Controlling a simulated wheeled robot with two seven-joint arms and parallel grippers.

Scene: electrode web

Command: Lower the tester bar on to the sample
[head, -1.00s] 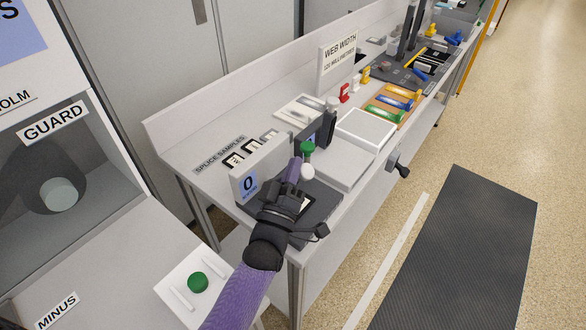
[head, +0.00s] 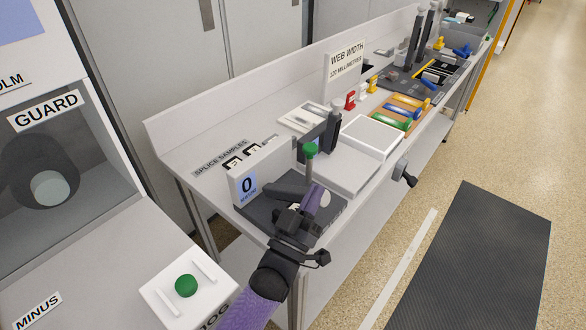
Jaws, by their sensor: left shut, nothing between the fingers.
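The tester stands on the near end of the bench: a pale box with a display reading 0 (head: 247,185) and a dark base plate (head: 252,212).
A white-topped box (head: 371,136) and colored-handled tools (head: 390,122) are farther along the bench. A green button (head: 186,286) sits on the guarded machine at left.

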